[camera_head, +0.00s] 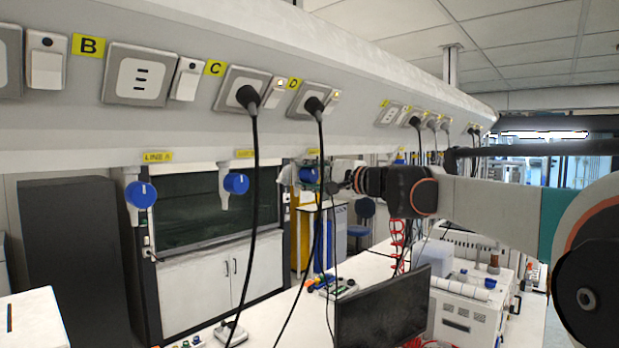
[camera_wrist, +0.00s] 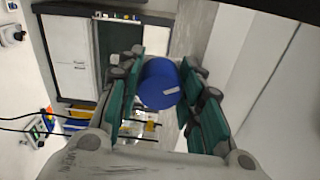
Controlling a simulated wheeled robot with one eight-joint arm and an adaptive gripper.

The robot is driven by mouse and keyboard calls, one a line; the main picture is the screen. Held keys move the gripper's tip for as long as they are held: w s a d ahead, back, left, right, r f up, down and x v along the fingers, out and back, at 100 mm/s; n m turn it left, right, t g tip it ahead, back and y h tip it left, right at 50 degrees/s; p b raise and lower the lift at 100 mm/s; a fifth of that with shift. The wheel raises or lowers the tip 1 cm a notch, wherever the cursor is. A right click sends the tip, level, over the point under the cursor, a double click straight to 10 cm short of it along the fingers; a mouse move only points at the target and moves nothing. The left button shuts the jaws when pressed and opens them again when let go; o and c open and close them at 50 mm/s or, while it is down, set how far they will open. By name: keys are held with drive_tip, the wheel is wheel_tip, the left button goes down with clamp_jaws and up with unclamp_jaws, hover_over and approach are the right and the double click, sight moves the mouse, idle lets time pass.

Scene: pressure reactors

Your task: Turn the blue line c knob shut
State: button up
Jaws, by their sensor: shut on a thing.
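Three blue knobs hang on white fittings under the sloped wall panel in the head view. The nearest (camera_head: 140,194) is under the label LINE A and the middle one (camera_head: 236,184) is under a label partly covered by a cable. The third, the line c knob (camera_head: 308,174), is small and partly hidden by my gripper (camera_head: 335,187), which reaches it from the right. In the wrist view, the teal finger pads of my gripper (camera_wrist: 158,88) are on both sides of the round blue knob (camera_wrist: 158,83) and are shut on it.
Black cables (camera_head: 256,200) hang from the panel sockets, close to the knobs. A monitor (camera_head: 382,312) and white equipment (camera_head: 470,310) stand on the bench below my arm. A dark-windowed fume hood (camera_head: 205,215) and a dark cabinet (camera_head: 75,260) are behind.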

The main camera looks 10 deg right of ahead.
drive_tip(key=m, duration=0.5)
drive_tip(key=shift+m, duration=0.4)
drive_tip(key=shift+f, duration=0.1)
drive_tip(key=o, duration=1.1)
drive_tip(key=shift+c, duration=0.2)
drive_tip(key=shift+n, duration=0.3)
